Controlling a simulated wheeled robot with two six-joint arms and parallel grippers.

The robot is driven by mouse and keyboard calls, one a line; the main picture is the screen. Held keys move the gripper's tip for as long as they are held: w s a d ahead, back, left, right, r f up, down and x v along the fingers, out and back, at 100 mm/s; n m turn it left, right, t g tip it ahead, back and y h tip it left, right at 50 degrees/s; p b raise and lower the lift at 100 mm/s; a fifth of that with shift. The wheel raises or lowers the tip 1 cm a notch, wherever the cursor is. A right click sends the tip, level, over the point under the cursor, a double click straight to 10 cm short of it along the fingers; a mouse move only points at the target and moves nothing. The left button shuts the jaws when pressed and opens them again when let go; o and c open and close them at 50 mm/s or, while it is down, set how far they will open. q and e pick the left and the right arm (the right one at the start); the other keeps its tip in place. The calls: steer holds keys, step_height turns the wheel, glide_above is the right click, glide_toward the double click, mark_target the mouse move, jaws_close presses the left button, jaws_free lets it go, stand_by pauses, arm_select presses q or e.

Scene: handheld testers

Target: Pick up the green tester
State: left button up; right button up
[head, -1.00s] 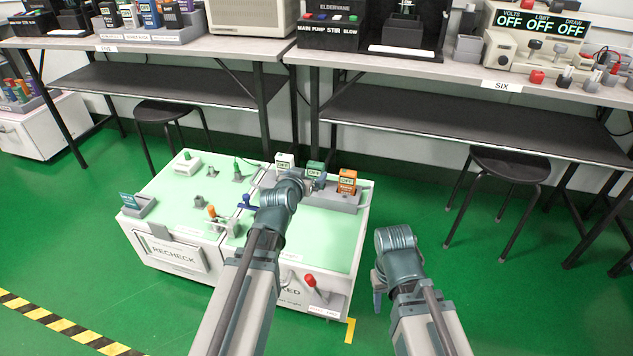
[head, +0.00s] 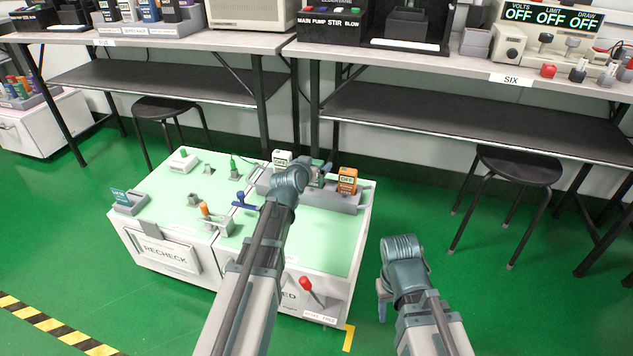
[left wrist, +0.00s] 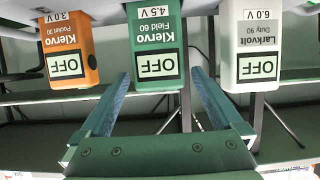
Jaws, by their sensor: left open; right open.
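The green tester (head: 316,182) stands in the grey rack (head: 340,201) between a white tester (head: 282,159) and an orange tester (head: 347,181). My left arm partly hides it in the head view. In the left wrist view the green tester (left wrist: 155,50) appears upside down, with an OFF screen and "Klervo Field 60". My left gripper (left wrist: 160,74) is open, one finger on each side of the tester's line, with visible gaps. Contact is not visible. The orange tester (left wrist: 69,50) and white tester (left wrist: 255,50) flank it. My right gripper (head: 383,302) hangs empty, right of the cabinet.
The light-green cabinet top (head: 330,240) also bears an orange-handled item (head: 205,210), a blue valve (head: 243,201) and small fittings. A red lever (head: 305,283) sticks out in front. A black stool (head: 518,167) stands to the right; benches with equipment run behind.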

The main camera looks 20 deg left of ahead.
arm_select(q)
steer(key=shift+w+f, duration=0.2)
steer(key=shift+w, duration=0.25)
jaws_close()
